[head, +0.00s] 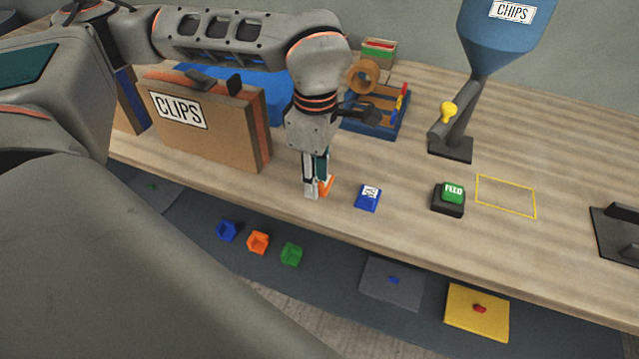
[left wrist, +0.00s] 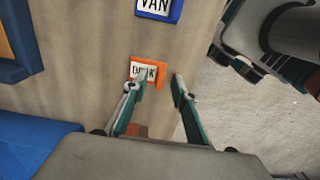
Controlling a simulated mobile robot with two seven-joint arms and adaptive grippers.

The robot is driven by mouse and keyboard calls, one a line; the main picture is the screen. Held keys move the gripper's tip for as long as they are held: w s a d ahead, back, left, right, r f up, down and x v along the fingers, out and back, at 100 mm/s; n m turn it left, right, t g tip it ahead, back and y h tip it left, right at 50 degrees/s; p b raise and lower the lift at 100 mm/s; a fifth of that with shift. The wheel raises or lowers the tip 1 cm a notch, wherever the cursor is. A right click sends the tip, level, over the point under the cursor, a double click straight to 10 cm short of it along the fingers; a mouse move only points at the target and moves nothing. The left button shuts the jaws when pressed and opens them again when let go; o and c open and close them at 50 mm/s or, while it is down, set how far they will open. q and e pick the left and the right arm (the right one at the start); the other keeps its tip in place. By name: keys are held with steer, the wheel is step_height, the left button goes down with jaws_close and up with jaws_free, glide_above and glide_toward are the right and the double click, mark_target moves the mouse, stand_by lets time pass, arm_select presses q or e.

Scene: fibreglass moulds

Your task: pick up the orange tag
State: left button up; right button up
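The orange tag (head: 327,187) lies on the wooden table near its front edge. In the left wrist view the orange tag (left wrist: 160,74) has a white label, partly hidden by a finger. My left gripper (head: 318,193) points down at the tag and hides part of it in the head view. In the left wrist view my left gripper (left wrist: 159,84) is open, its two fingers apart at the tag's near side. I cannot tell whether a finger touches it. Teal and dark parts that look like my right gripper (left wrist: 285,45) show at the upper right, fingertips unclear.
A blue tag (head: 368,198) lies to the right of the orange one. The CLIPS box (head: 215,130) stands to the left. A blue tray (head: 375,122) is behind. A green FEED button (head: 452,195) and a blue CHIPS hopper (head: 500,45) stand to the right.

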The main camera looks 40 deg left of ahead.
arm_select(q)
jaws_close()
steer(key=shift+r, duration=0.2)
